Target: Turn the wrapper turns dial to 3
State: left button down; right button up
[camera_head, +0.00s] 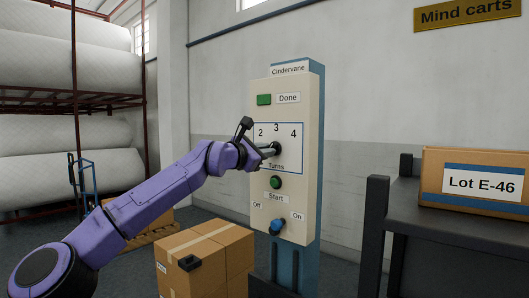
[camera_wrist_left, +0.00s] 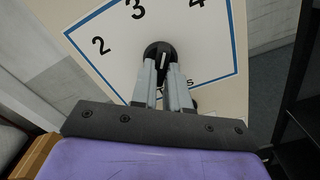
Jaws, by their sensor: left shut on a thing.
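The turns dial (camera_head: 276,149) is a round black knob on a cream control panel (camera_head: 262,209), below the printed numbers 2, 3 and 4. It also shows in the left wrist view (camera_wrist_left: 152,50). My left gripper (camera_head: 268,151) is shut on the dial, with its two grey fingers on the knob; they also show in the left wrist view (camera_wrist_left: 163,75). A pale line shows on the knob between the fingertips. The fingers hide part of the knob, and I cannot tell surely which number the line points to. My right gripper is not in view.
The panel also has a green Done lamp (camera_head: 264,99), a green Start button (camera_head: 276,182) and a blue Off/On switch (camera_head: 277,226). Cardboard boxes (camera_head: 207,250) stand below my left arm. A dark bench (camera_head: 430,238) with a Lot E-46 box (camera_head: 474,203) is at right.

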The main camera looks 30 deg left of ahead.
pick_arm(q)
jog(key=shift+n+b, duration=0.8)
jog(key=shift+n, duration=2.6)
jog(key=shift+r, duration=0.1)
jog(key=c, duration=1.1)
grip_release()
jog(key=s+b, duration=0.1)
jog(key=s, duration=0.2)
jog(key=s+b, duration=0.2)
jog(key=s, duration=0.2)
jog(key=s+b, duration=0.1)
jog(key=s, duration=0.2)
jog(key=shift+s+a, duration=0.2)
jog(key=shift+a, duration=0.1)
